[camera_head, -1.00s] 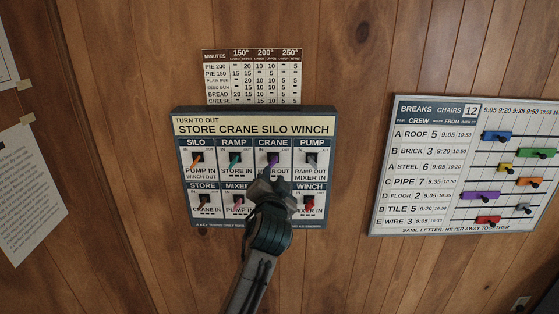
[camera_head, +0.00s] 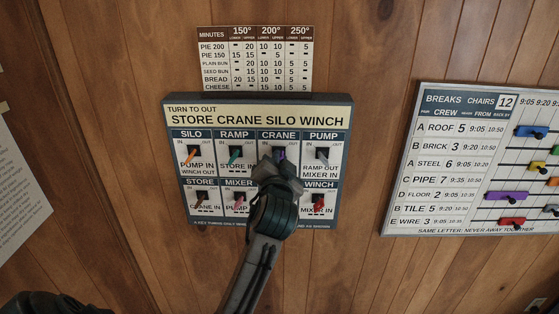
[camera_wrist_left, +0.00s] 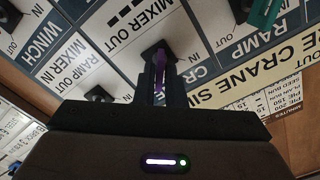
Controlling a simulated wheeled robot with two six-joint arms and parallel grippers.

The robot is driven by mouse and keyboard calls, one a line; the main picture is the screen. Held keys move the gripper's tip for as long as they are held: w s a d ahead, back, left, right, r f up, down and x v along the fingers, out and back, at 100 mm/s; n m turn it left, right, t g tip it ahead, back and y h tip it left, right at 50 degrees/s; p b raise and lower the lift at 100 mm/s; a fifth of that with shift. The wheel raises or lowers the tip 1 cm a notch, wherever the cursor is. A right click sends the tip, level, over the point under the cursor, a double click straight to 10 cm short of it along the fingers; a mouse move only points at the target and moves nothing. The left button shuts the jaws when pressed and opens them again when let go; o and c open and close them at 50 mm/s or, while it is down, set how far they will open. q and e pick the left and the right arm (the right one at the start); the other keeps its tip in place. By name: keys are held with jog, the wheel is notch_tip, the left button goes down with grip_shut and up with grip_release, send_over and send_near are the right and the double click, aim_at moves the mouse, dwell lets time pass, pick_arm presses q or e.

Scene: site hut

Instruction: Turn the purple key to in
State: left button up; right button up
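The purple key (camera_head: 282,154) sits in the CRANE switch, top row of the key panel (camera_head: 258,111), third from the left. My left gripper (camera_head: 279,164) is at this key in the head view and hides most of it and the labels below. In the left wrist view, the purple key (camera_wrist_left: 160,68) shows between the two dark fingers of my left gripper (camera_wrist_left: 161,85). The gap is narrow, and I cannot tell whether the fingers press on the key. Which way the key points is unclear. My right gripper is not in view.
Orange (camera_head: 191,154) and green (camera_head: 235,154) keys are to the left, a grey key (camera_head: 322,153) to the right. Red (camera_head: 318,204) and pink (camera_head: 238,202) keys are below. A breaks board (camera_head: 460,228) hangs at right, a minutes chart (camera_head: 255,60) above. Wooden wall lies between.

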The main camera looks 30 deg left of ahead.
pick_arm(q)
grip_shut()
jog(key=n+b, duration=0.2)
jog(key=n, duration=0.3)
jog(key=n+b, duration=0.2)
jog(key=n, duration=0.3)
jog(key=n+b, duration=0.3)
jog(key=n, duration=0.2)
jog(key=shift+s+a+n, duration=0.15)
jog(key=shift+a+n, duration=0.1)
jog(key=shift+n, duration=0.05)
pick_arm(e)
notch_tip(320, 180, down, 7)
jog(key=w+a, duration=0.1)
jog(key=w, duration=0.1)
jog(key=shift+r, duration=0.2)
pick_arm(q)
jog(key=shift+r, duration=0.1)
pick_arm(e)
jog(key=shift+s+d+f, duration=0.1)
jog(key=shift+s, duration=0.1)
pick_arm(q)
jog(key=o, duration=0.5)
grip_release()
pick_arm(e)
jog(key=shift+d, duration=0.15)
